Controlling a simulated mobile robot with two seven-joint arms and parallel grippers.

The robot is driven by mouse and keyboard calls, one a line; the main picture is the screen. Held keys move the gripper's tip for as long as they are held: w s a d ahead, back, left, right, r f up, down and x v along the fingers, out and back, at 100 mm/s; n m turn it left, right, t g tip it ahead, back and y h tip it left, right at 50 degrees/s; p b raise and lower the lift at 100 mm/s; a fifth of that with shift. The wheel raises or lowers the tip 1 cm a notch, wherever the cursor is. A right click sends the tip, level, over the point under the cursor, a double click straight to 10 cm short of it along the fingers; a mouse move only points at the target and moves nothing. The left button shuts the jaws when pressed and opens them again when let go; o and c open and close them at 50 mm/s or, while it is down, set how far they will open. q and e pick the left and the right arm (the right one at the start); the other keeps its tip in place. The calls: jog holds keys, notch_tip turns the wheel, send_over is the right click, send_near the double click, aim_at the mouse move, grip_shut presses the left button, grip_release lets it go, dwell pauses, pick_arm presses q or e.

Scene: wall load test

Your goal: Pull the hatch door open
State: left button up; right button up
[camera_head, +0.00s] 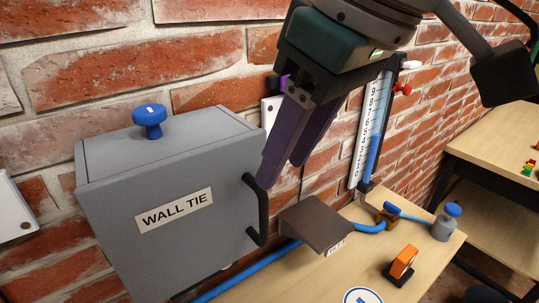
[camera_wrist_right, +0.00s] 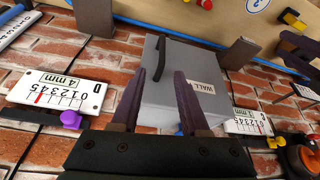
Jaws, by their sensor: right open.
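The hatch door is the front of a grey box (camera_head: 165,215) labelled "WALL TIE", set against the brick wall. It looks closed. A black bar handle (camera_head: 256,210) stands out at the door's right edge. My right gripper (camera_head: 283,170) reaches down from above, its two purple fingers parted and empty. In the head view its near fingertip overlaps the handle's upper end; I cannot tell if they touch. In the right wrist view the grey box (camera_wrist_right: 190,100) lies beyond the parted fingers, with the dark handle (camera_wrist_right: 161,55) near their tips. My left gripper is out of view.
A blue knob (camera_head: 149,120) sits on the box top. Right of the handle, a brown angled block (camera_head: 317,222) stands by the wooden table (camera_head: 330,280). A blue hose (camera_head: 250,270), an orange switch (camera_head: 403,261) and a grey weight (camera_head: 446,223) lie around there. A scale (camera_head: 370,125) hangs behind the gripper.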

aim_at(265, 201)
jog(key=x, duration=0.7)
jog(key=shift+s+a+f+p, duration=0.2)
jog(key=shift+p, duration=0.2)
jog(key=shift+w+a+f, duration=0.1)
jog(key=shift+w+f, duration=0.1)
jog(key=shift+f, duration=0.3)
grip_shut()
dwell(0.5)
